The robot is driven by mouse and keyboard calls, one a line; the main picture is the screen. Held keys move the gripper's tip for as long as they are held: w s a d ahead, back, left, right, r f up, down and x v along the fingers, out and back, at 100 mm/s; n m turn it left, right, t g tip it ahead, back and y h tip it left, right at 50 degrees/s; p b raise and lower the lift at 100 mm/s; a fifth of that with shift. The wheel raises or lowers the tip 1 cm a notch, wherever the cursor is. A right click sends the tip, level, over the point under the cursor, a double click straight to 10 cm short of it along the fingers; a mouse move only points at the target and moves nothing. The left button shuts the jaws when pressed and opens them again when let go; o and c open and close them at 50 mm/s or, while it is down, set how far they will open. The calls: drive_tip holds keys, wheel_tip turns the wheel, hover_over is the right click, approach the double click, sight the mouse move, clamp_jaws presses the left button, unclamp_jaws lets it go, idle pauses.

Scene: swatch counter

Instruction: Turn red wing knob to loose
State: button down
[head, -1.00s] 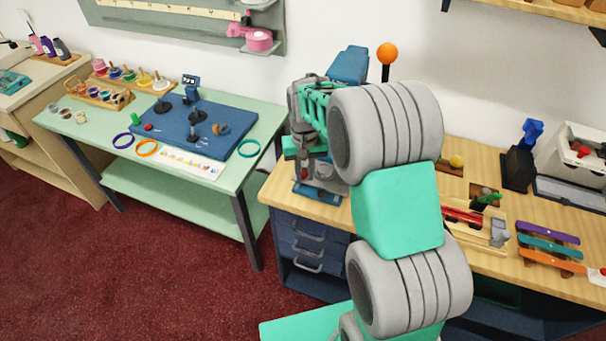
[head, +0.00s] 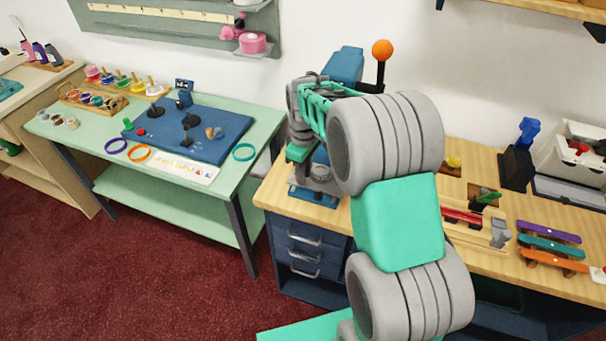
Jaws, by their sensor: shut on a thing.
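My gripper (head: 300,154) is at the blue machine (head: 346,66) on the left end of the wooden workbench (head: 272,192). A green finger shows beside the machine's base, and my grey and green arm covers much of the machine. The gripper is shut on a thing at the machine. The red wing knob itself cannot be made out here; it is hidden by the gripper and arm, so its angle cannot be read.
An orange ball on a black stem (head: 382,50) rises behind my arm. Purple, teal and orange bars (head: 549,243) and a black stand (head: 516,167) are at the right. A green table (head: 232,175) with a blue board (head: 222,124) stands at the left, across a gap.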

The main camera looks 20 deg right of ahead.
drive_tip(key=shift+w+n, duration=0.1)
drive_tip(key=shift+n, duration=0.7)
drive_tip(key=c, duration=1.3)
unclamp_jaws()
wheel_tip(320, 180, up, 8)
drive_tip(key=shift+f+b, duration=0.1)
drive_tip(key=shift+b, duration=0.6)
